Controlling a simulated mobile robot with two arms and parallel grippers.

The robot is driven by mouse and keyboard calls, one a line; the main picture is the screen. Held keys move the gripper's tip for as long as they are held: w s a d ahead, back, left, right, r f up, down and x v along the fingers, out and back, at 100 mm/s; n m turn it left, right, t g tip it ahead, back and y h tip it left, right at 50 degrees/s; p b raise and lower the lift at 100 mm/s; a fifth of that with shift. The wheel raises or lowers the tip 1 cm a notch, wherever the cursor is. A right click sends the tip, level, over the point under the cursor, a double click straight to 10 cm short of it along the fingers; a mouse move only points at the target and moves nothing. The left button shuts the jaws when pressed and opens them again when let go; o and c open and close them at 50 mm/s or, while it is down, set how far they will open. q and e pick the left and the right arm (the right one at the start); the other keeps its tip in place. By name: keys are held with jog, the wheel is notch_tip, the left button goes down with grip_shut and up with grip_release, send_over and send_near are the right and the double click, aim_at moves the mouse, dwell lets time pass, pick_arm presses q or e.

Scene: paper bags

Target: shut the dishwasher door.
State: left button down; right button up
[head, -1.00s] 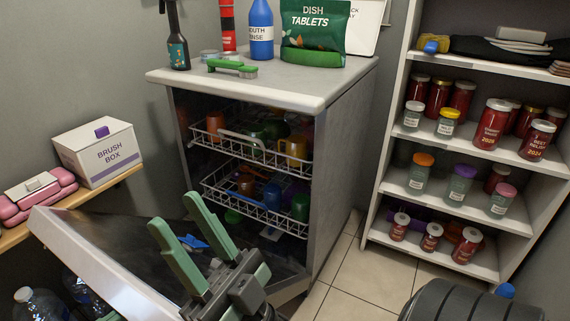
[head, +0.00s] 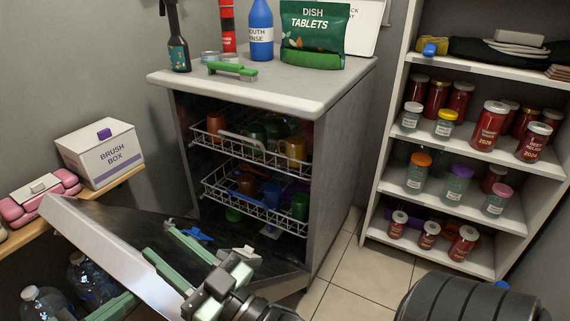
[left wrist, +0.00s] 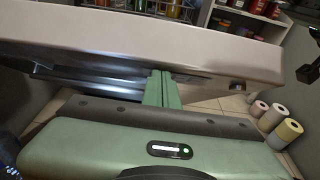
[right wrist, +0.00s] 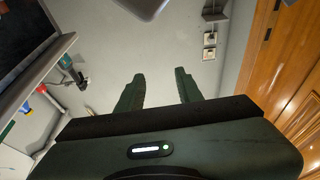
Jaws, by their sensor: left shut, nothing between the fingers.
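The dishwasher door (head: 115,255) is tilted down open from the dishwasher (head: 340,170), its dark inner face upward. Its pale edge band also crosses the left wrist view (left wrist: 90,38). My left gripper (head: 130,298) is shut and empty, low beside the door's outer edge; its fingers (left wrist: 160,78) reach the band in the left wrist view, contact unclear. My right gripper (head: 160,242) is open and empty, in front of the door's inner face in the head view; its spread fingers (right wrist: 158,75) face a grey wall in the right wrist view. Two racks (head: 255,155) with cups sit inside.
A jar shelf (head: 440,195) stands right of the dishwasher. Tile floor (head: 365,275) is clear between them.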

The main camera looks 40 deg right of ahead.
jog(key=shift+w+f, duration=0.1)
jog(key=shift+f, duration=0.3)
pick_arm(q)
jog(key=shift+d+r, duration=0.15)
jog(key=shift+r, duration=0.2)
